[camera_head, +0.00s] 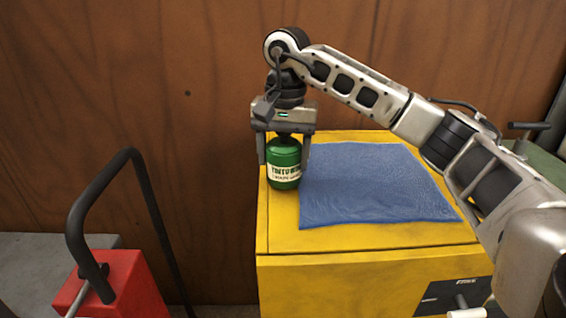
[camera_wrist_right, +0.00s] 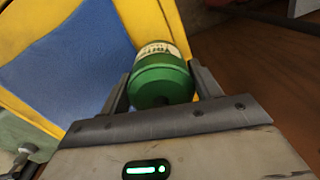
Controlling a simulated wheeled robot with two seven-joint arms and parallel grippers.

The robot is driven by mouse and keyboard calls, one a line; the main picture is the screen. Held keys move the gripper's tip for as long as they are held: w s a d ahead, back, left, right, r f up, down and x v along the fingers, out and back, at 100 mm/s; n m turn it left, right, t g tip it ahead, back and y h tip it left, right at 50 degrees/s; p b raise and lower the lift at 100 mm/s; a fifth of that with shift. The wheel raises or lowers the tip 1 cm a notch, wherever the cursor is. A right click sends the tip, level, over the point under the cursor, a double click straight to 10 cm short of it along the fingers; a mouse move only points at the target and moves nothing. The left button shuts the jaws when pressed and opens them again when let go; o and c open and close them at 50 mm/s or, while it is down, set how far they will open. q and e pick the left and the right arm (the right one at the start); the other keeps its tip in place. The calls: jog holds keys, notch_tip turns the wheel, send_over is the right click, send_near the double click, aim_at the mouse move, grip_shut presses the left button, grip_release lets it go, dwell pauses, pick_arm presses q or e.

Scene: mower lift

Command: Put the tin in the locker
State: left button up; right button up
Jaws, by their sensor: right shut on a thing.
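The green tin (camera_head: 284,172) with a pale label is upright at the left part of the yellow locker's top (camera_head: 357,238), left of the blue cloth. My right gripper (camera_head: 284,160) points down from above and is shut on the tin, one finger on each side. I cannot tell whether the tin touches the locker top. In the right wrist view the green tin (camera_wrist_right: 162,78) sits between the two fingers (camera_wrist_right: 160,92). The locker's dark latch plate (camera_head: 455,296) shows on its front at the lower right. My left gripper is not in view.
A blue cloth (camera_head: 372,184) covers much of the locker top. A red machine (camera_head: 112,285) with a black bent handle (camera_head: 100,190) stands at the lower left. A brown wooden wall (camera_head: 150,60) is behind. A grey surface (camera_head: 30,270) lies at the far left.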

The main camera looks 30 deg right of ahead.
notch_tip(320, 180, down, 2)
jog(key=shift+f, duration=0.1)
